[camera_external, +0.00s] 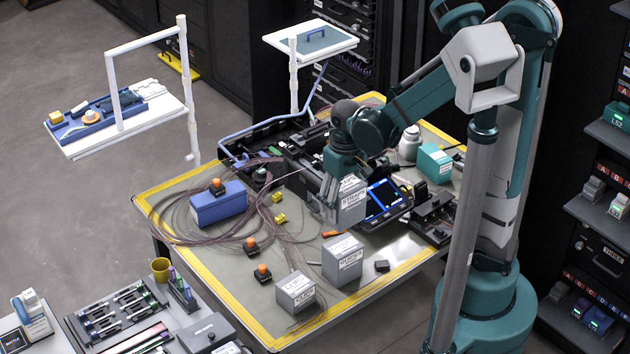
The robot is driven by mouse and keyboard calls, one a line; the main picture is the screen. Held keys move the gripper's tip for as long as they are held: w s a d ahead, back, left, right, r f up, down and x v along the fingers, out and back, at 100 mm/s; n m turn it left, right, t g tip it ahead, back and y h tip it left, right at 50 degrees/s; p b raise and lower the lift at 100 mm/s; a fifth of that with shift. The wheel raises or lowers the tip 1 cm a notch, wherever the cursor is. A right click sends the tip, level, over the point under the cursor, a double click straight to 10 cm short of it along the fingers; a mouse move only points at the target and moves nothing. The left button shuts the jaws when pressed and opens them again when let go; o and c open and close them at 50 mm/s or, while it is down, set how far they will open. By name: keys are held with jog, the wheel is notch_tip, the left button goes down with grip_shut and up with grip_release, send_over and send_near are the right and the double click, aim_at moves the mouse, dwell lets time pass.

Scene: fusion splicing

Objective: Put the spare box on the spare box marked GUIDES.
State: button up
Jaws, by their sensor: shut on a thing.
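My gripper (334,198) is shut on a grey spare box (351,208) with a white label, held above the table near its middle. Two similar grey boxes with white labels stand on the table below it, towards the front edge. One grey box (343,266) is just below the held box; the other grey box (295,296) is nearer the front left. The labels are too small to read surely, so I cannot tell which box is marked GUIDES. The far side of the held box is hidden by the gripper.
A splicer with a lit blue screen (384,199) stands close right of the held box. Thin fibre loops, orange-topped pieces (263,272) and a blue box (218,204) lie to the left. A small black block (382,266) lies right of the grey boxes.

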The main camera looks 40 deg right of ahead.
jog(key=shift+s+r, duration=0.1)
jog(key=shift+s, duration=0.05)
dwell(0.3)
send_over(343, 245)
jog(key=shift+f, duration=3.15)
jog(key=shift+b, duration=0.3)
jog(key=shift+f, duration=1.9)
jog(key=shift+f+b, duration=0.15)
jog(key=shift+b, duration=0.2)
jog(key=o, duration=1)
jog(key=shift+r, duration=0.3)
